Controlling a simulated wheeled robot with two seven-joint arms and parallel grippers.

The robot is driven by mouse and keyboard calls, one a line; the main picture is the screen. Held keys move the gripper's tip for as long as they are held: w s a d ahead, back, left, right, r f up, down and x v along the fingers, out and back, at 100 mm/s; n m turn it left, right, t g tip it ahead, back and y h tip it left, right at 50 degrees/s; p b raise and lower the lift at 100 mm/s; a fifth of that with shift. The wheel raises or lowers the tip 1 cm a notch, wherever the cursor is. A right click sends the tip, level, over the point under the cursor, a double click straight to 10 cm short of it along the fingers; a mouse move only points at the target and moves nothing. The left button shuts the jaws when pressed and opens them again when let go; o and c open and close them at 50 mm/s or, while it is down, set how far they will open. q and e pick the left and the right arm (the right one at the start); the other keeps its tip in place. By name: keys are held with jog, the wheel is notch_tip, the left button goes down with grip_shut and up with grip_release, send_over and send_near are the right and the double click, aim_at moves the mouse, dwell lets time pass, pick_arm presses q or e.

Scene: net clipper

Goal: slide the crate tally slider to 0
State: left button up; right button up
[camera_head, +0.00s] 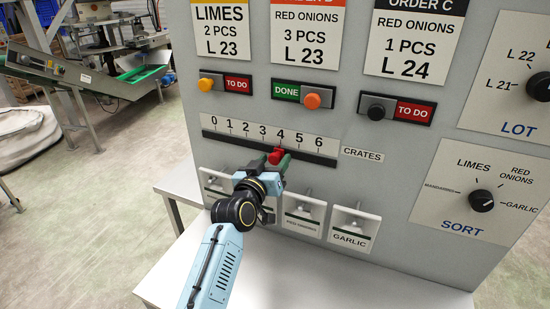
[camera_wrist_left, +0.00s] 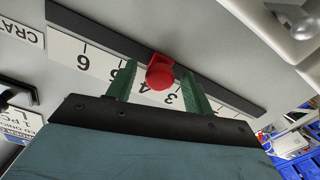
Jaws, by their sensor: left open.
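The crate tally slider is a dark horizontal slot (camera_head: 222,137) under a scale from 0 to 6 on the grey panel. Its red knob (camera_head: 277,154) sits at about the 4 mark. In the left wrist view the red knob (camera_wrist_left: 160,73) partly covers the numbers near 4. My left gripper (camera_head: 276,160) is at the knob, with its green fingers open. In the left wrist view, the gripper (camera_wrist_left: 159,85) has one finger on each side of the knob, with visible gaps. Whether the fingertips reach past the knob is unclear. My right gripper is not in view.
Several white trays with pegs, one labelled GARLIC (camera_head: 352,228), stand out below the slider. Order buttons such as the orange one (camera_head: 312,101) sit above it. A SORT dial (camera_head: 482,200) is at the right. A white table (camera_head: 300,280) lies below.

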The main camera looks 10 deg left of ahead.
pick_arm(q)
jog(key=shift+w+d, duration=0.15)
jog(key=shift+w, duration=0.6)
grip_shut()
